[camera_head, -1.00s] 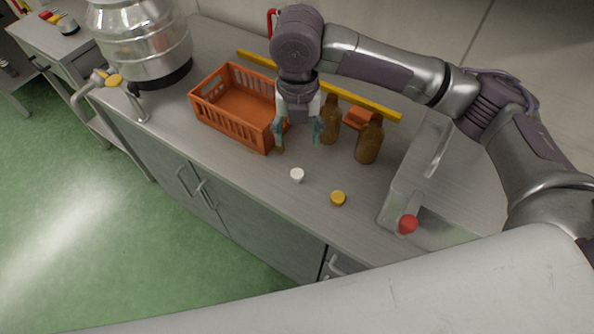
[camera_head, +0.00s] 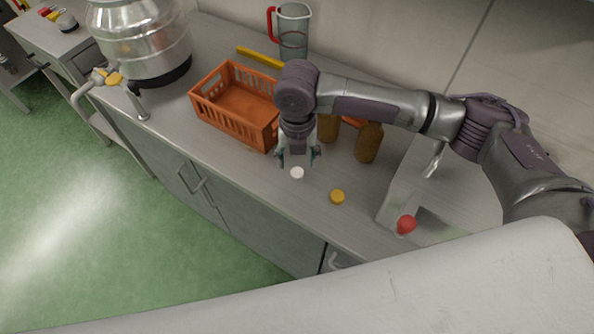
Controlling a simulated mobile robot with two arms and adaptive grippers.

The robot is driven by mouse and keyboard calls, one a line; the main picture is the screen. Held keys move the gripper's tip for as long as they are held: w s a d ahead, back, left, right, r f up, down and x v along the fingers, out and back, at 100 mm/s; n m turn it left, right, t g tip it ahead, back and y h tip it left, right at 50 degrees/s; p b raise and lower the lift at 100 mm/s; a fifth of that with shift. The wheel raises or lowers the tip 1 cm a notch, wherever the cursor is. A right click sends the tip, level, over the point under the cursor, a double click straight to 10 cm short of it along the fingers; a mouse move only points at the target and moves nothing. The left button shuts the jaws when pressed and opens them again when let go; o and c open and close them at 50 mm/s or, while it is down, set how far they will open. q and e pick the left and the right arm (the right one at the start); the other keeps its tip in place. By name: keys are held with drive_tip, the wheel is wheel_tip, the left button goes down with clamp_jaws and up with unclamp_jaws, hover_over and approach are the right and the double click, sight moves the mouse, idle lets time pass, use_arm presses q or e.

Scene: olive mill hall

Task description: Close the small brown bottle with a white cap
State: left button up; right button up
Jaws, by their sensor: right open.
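The white cap (camera_head: 297,173) lies on the steel counter near its front edge. My right gripper (camera_head: 298,161) points down just above and behind the cap. Its fingers are open and spread to either side of the cap, with nothing between them that I can see. Two brown bottles stand behind and to the right: one (camera_head: 328,128) is partly hidden by my right arm, the other (camera_head: 368,143) has its top hidden by the arm. I cannot tell from here which bottle is the smaller. My left gripper is not in view.
A yellow cap (camera_head: 337,196) lies right of the white cap. An orange crate (camera_head: 270,133) stands close left of the gripper. A steel sink with a red object (camera_head: 406,224) is at right. A glass jug (camera_head: 293,38) and a steel drum (camera_head: 140,45) stand farther back.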

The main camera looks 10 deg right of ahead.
sight(297, 172)
drive_tip(key=shift+f+p, duration=0.55)
drive_tip(key=shift+f, duration=1.85)
drive_tip(key=c, duration=0.8)
